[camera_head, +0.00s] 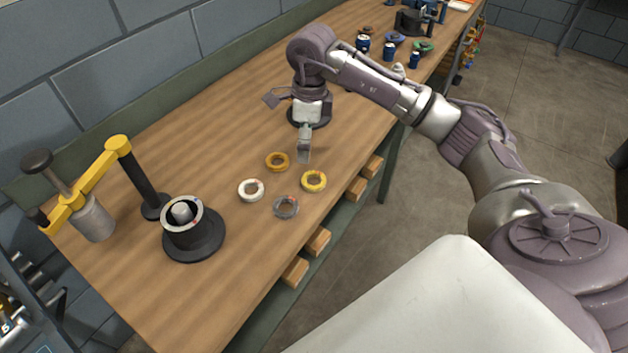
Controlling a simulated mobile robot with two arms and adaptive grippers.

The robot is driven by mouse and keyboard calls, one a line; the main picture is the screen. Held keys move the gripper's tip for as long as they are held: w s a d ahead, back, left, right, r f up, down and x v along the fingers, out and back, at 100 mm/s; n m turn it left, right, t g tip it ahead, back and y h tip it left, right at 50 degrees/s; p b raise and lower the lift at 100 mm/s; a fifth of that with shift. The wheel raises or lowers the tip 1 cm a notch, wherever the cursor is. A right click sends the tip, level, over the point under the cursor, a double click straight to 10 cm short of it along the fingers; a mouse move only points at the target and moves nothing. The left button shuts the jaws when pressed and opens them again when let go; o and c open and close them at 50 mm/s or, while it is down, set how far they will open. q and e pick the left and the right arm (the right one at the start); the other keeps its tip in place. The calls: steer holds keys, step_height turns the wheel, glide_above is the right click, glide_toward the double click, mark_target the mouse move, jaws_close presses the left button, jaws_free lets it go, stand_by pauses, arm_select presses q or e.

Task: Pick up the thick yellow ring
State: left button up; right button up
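Two yellow rings lie flat on the wooden bench: a darker, orange-yellow ring (268,162) and a brighter yellow ring (304,184) to its right and nearer the bench's front edge. I cannot tell for sure which is thicker. My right gripper (288,127) hangs above the bench just behind the two rings. Its fingers are spread wide, one pointing left and one down, with nothing between them. The lower fingertip appears close to both rings but apart from them. My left gripper is not in view.
A white ring (242,190) and a grey ring (277,211) lie nearby. A black pegged base (193,243) carries a pale ring. A yellow-armed press (92,181) stands at left. Blue parts (388,52) crowd the far end. Wooden blocks (318,241) line the front edge.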

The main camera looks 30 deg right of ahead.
steer(key=d+h, duration=0.1)
steer(key=d, duration=0.1)
steer(key=p, duration=0.2)
glide_above(312, 183)
steer(key=f, duration=0.7)
steer(key=shift+s+d+f, duration=0.1)
steer(key=shift+s+f, duration=0.15)
steer(key=shift+s, duration=0.1)
steer(key=f, duration=0.1)
steer(key=f+p, duration=0.1)
steer(key=f, duration=0.1)
steer(key=f+p, duration=0.1)
steer(key=shift+w+f, duration=0.3)
steer(key=shift+f, duration=0.5)
steer(key=c, duration=1.2)
steer(key=shift+r, duration=0.1)
